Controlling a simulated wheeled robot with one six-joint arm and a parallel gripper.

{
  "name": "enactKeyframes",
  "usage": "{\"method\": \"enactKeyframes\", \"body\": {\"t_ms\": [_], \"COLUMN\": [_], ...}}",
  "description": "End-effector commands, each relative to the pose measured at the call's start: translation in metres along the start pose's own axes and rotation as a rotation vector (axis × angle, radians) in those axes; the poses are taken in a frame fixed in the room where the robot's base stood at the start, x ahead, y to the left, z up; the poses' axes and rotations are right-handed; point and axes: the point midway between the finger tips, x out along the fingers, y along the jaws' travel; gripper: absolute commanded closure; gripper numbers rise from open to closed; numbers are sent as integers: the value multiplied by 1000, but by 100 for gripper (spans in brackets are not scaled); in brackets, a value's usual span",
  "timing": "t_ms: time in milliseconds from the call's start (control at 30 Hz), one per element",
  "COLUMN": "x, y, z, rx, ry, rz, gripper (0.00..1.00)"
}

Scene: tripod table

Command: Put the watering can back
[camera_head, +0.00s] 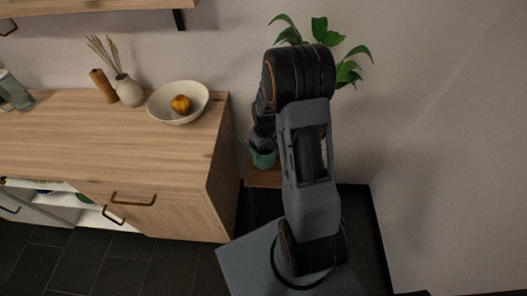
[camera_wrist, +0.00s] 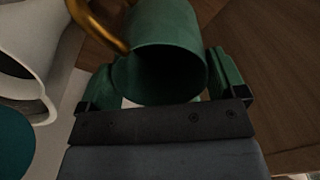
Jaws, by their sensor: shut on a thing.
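The green watering can (camera_head: 264,158) shows in the head view just left of my arm, at a small wooden tripod table (camera_head: 262,179), with its thin spout pointing up left. In the wrist view the can (camera_wrist: 165,35) fills the top middle, with a gold handle (camera_wrist: 98,24) on its left. My gripper (camera_wrist: 165,88) has one finger on each side of the can's body and is shut on it. In the head view my arm hides most of the table. I cannot tell whether the can touches the tabletop.
A plant (camera_head: 320,32) stands behind my arm. In the wrist view a white rounded vessel (camera_wrist: 28,60) is close on the left. The wooden cabinet (camera_head: 100,140) on the left holds a bowl (camera_head: 165,112) and a vase (camera_head: 129,92). A wall is at right.

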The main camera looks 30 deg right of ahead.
Motion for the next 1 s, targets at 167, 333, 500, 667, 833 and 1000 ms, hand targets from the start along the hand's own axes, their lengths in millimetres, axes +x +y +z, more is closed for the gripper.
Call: {"method": "enactKeyframes", "body": {"t_ms": [167, 333, 500, 667, 833, 1000], "x": [11, 19, 40, 50, 50, 52], "y": [4, 6, 7, 7, 7, 7], "z": [-10, -15, -16, -16, -16, -16], "rx": [-1, -2, -2, -2, -2, -2], "ry": [1, 0, -2, 1, 1, 1], "rz": [1, 0, -1, 0, 1, 1], "gripper": [50, 50, 50, 50, 50, 50]}}
